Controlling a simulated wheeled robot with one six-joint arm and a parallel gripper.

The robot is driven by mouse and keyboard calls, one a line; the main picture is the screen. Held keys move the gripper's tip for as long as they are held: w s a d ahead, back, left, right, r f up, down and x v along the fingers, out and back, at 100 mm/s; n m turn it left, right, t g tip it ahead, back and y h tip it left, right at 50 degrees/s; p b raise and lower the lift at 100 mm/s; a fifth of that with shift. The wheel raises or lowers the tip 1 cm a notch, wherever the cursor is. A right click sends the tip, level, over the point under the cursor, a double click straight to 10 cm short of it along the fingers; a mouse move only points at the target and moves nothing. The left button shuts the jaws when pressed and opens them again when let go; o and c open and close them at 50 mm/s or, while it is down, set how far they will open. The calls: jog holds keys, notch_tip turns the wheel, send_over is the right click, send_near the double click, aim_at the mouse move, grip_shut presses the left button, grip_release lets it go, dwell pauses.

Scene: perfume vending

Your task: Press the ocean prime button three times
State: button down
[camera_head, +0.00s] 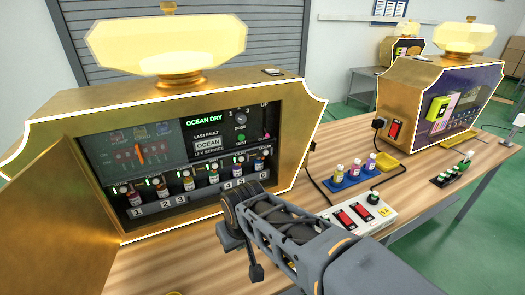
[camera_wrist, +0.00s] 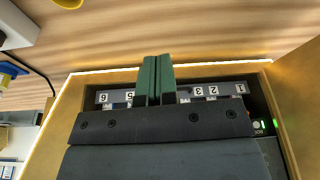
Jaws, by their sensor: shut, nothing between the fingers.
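The open gold perfume machine (camera_head: 175,88) stands at the left in the head view. Its screen (camera_head: 205,107) reads "OCEAN DRY", with "LAST FAULT OCEAN" below. A row of small bottles (camera_head: 189,180) sits behind plates numbered 1 to 6, with small labels and round fittings above them. I cannot tell which is the ocean prime button; the small labels are too fine to read. In the wrist view my gripper (camera_wrist: 158,80) is shut and empty, its green fingers together in front of the upside-down number strip (camera_wrist: 214,91). In the head view my wrist is before the machine's right side; the fingertips are not clear.
A white switch box (camera_head: 357,215) with red rockers stands right of my arm. A blue tray (camera_head: 353,178) of bottles is behind it. A second gold machine (camera_head: 410,90) stands at the right. The open door panel (camera_head: 50,225) fills the left front.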

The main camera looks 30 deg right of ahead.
aim_at(266, 153)
jog(key=w+d+r+m+t+y+p, duration=0.1)
jog(key=w+d+m+t+p, duration=0.1)
jog(key=w+d+m, duration=0.2)
jog(key=w+d+r+m+t+p, duration=0.1)
jog(key=w+d+m+t+p, duration=0.1)
jog(key=d, duration=0.8)
jog(key=w+d+r+m+t+y+p, duration=0.1)
jog(key=w+d+m+t+p, duration=0.1)
jog(key=w+d+m, duration=0.3)
jog(key=d+m, duration=0.1)
jog(key=d, duration=0.2)
jog(key=shift+w+y, duration=0.3)
jog(key=shift+w, duration=0.15)
jog(key=w+d+p, duration=0.1)
jog(key=w+p, duration=0.1)
jog(key=w, duration=0.6)
jog(key=shift+w, duration=0.25)
jog(key=shift+w+d, duration=0.15)
dwell(0.8)
jog(key=shift+w, duration=0.3)
